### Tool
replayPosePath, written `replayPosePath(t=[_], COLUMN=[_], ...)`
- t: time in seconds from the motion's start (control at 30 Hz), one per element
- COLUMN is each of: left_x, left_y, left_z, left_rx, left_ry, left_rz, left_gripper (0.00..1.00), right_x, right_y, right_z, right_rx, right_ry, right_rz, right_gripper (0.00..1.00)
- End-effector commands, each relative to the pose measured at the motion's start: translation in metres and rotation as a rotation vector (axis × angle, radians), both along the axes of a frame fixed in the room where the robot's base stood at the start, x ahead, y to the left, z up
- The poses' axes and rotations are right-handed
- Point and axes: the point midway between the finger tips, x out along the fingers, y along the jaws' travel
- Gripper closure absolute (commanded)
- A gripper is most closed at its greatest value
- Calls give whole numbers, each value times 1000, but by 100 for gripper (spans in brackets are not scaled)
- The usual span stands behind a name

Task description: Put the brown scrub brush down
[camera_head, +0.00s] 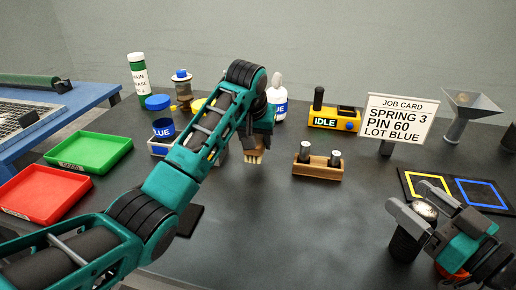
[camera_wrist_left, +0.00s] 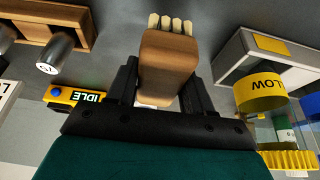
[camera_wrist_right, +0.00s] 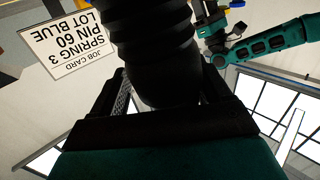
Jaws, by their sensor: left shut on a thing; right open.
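The brown scrub brush (camera_wrist_left: 168,62) is between the fingers of my left gripper (camera_wrist_left: 165,90), with its pale bristles pointing away from the palm. In the head view the brush (camera_head: 256,145) shows below my left gripper (camera_head: 262,128), bristles down, over the middle of the dark table (camera_head: 285,225). My arm hides part of it. I cannot tell whether the bristles touch the table. My right gripper (camera_head: 422,207) is open at the right, its fingers on either side of a black ribbed cylinder with a pale top (camera_head: 405,243). The cylinder also fills the right wrist view (camera_wrist_right: 155,50).
A wooden block with two metal pins (camera_head: 318,172) stands right of the brush. Green (camera_head: 92,152) and red (camera_head: 43,192) trays lie left. A job card (camera_head: 400,118) stands back right. The front middle table is clear.

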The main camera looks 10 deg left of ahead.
Motion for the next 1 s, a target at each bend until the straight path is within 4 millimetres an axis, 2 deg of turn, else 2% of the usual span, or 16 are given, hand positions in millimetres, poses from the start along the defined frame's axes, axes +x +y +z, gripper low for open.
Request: replayPosePath(t=[0.13,0.33,0.7,0.73,1.0], left_x=[0,0,0,0,0], left_y=[0,0,0,0,0], left_z=[-11,-39,-43,-44,-43], left_rx=[1,1,0,0,0], left_ry=[0,1,-2,-1,-1], left_rz=[0,0,0,0,0], left_gripper=[87,87,87,48,24], right_x=[0,0,0,0,0], right_y=[0,0,0,0,0], right_z=[-2,-2,-2,-2,-2], right_rx=[-2,-2,-2,-2,-2], right_ry=[3,3,3,3,3], right_rz=[0,0,0,0,0], right_gripper=[23,23,23,23,23])
